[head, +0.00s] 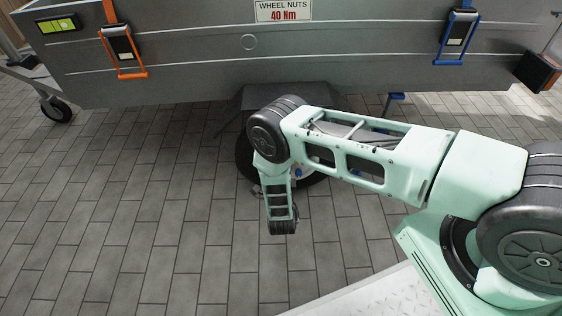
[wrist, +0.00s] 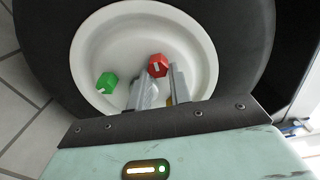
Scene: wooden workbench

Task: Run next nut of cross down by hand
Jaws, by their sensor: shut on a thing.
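A wheel with a black tyre (wrist: 48,45) and a white rim (wrist: 112,30) fills most of the wrist view. A red nut (wrist: 158,66) sits near the middle of the rim, with a pale slot or stud end in its face. A green nut (wrist: 107,83) is on the rim to the left, apart from my gripper. My gripper (wrist: 160,76) has its two grey fingers either side of the red nut and is shut on it. The fingers and wrist housing hide the lower rim. In the head view the wheel (head: 243,158) is mostly behind my arm, and my gripper is hidden.
A grey trailer side (head: 200,50) spans the top of the head view, with a sign (head: 283,11) reading "WHEEL NUTS 40 Nm". An orange latch (head: 122,50) and a blue latch (head: 457,38) hang on it. A small castor wheel (head: 56,110) stands at left. Paved floor (head: 130,210) is clear.

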